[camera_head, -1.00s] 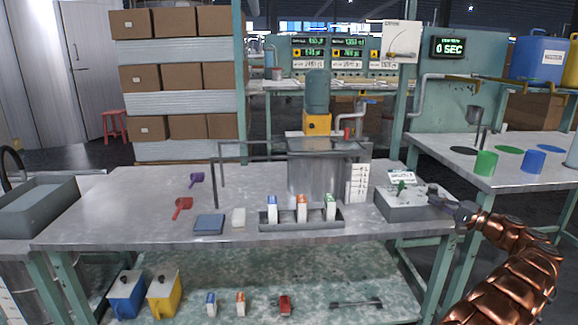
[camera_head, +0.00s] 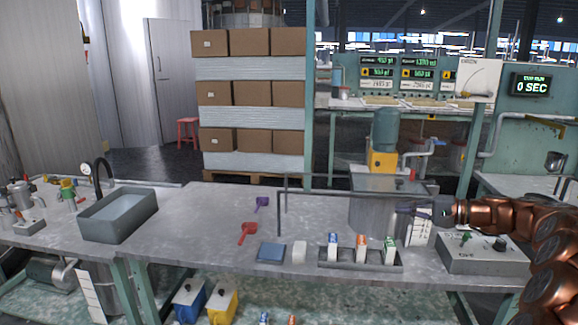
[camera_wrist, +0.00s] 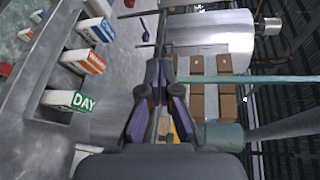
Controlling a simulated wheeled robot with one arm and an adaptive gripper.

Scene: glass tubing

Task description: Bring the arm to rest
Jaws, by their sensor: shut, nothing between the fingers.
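My copper-coloured arm comes in from the right in the head view. My gripper (camera_head: 428,211) is above the bench (camera_head: 210,225), in front of the metal tank (camera_head: 372,212) and left of and above the grey control box (camera_head: 485,254). In the wrist view the two dark, purple-padded fingers of my gripper (camera_wrist: 158,68) point away from the camera. They are shut with nothing held. A white label card (camera_head: 420,232) is just below the gripper in the head view and partly hidden.
A grey rack (camera_head: 333,262) holds upright cartons; one reading DAY (camera_wrist: 68,100) shows in the wrist view. A red scoop (camera_head: 247,233), a purple scoop (camera_head: 262,203) and a blue pad (camera_head: 271,253) lie left of it. A sink (camera_head: 118,216) is far left.

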